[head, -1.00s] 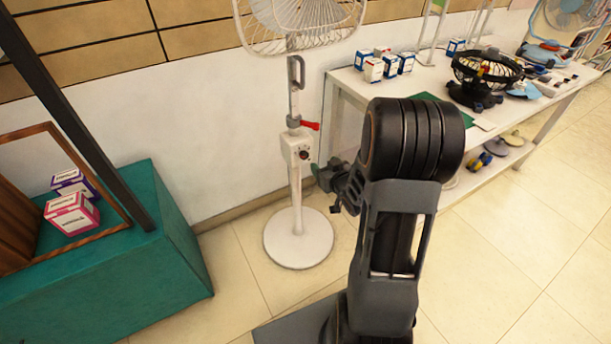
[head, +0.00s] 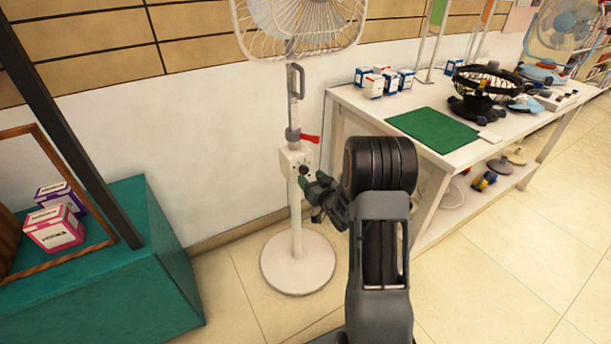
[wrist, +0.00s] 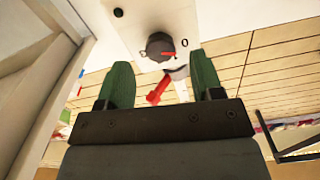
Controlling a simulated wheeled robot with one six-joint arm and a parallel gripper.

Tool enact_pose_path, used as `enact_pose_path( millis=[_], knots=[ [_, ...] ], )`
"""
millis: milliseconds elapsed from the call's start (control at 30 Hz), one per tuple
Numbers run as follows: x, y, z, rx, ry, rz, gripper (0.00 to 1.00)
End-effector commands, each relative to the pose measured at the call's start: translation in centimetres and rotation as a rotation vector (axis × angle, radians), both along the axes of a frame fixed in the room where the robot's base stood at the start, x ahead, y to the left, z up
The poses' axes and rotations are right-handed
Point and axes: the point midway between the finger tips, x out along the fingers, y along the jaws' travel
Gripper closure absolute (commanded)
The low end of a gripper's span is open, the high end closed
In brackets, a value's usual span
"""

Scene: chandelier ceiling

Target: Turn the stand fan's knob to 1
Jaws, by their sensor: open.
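The white stand fan (head: 298,250) stands against the wall, with its round base on the floor. Its control box (head: 290,160) sits partway up the pole and carries a dark knob (head: 303,170). In the wrist view the knob (wrist: 160,46) is dark with a red pointer mark on its right side, and a "0" is printed to its right. My gripper (head: 312,183) is just in front of the control box.
A red lever (head: 309,138) sticks out from the pole above the box. A white table (head: 365,110) with a green mat (head: 432,129), small boxes and fans stands at the right. A teal platform (head: 150,240) is at the left. Floor in front is clear.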

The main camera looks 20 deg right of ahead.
Motion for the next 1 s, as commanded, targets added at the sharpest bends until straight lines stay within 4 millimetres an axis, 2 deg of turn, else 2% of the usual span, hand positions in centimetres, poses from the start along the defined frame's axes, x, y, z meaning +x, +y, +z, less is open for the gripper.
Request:
enact_pose_path(
  millis=[100, 300, 700, 1000],
  knots=[
    [1.6, 0.2, -0.1, 0.001, 0.0, 0.001, 0.4],
    [3.2, 0.4, 0.0, 0.0, 0.0, 0.0, 0.4],
    [3.6, 0.4, 0.0, 0.001, 0.001, -0.001, 0.4],
    [3.6, 0.4, 0.0, 0.001, 0.001, -0.001, 0.68]
  ],
)
